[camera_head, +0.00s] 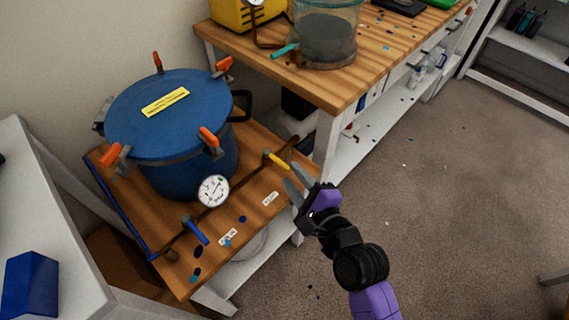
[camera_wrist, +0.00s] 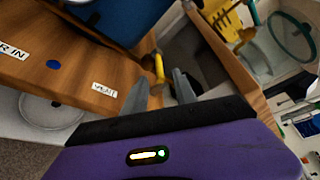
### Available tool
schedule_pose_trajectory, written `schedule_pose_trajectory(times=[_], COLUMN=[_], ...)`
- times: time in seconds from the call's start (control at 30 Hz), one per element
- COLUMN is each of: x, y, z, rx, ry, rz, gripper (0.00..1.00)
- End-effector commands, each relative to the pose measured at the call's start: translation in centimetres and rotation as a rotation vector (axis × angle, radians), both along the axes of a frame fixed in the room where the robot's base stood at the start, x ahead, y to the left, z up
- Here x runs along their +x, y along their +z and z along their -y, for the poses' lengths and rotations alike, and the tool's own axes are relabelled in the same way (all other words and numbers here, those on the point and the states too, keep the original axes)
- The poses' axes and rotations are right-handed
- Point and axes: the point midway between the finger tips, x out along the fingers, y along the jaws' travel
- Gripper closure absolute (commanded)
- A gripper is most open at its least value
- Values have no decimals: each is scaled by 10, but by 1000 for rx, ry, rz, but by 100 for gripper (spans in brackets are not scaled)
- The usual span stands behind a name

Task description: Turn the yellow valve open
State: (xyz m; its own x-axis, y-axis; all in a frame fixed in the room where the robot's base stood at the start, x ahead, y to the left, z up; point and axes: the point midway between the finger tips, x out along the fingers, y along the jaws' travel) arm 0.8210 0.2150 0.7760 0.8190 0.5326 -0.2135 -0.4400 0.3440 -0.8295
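The yellow valve (camera_head: 278,161) is a short yellow lever on a brown pipe at the right edge of the wooden stand. It also shows in the wrist view (camera_wrist: 159,68), just beyond and between my fingertips. My gripper (camera_head: 291,177) is at the stand's right edge, close to the yellow valve. Its two grey fingers (camera_wrist: 160,77) are apart, with nothing clearly held between them. I cannot tell whether a finger touches the lever. A label (camera_head: 270,199) lies on the wood near the valve.
A blue pressure pot (camera_head: 170,120) with orange clamps and a gauge (camera_head: 213,190) fills the stand (camera_head: 180,278). A blue-handled valve (camera_head: 195,231) is at the front. A workbench (camera_head: 350,85) with a clear chamber (camera_head: 325,30) stands behind. Floor (camera_head: 450,210) to the right is open.

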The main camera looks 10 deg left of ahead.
Motion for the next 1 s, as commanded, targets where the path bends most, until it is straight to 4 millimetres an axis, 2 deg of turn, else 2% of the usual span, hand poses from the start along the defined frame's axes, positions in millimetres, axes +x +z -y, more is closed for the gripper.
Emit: schedule_pose_trajectory(times=[0.1,0.33,0.73,0.9,1.0], x=[17,39,44,44,44], y=[-5,-10,-11,-11,-11], z=[-12,-25,-29,-29,-29], rx=[0,-1,-2,-2,-2], ry=[1,-1,0,0,0], rz=[2,3,2,2,2], gripper=[67,67,67,100,100])
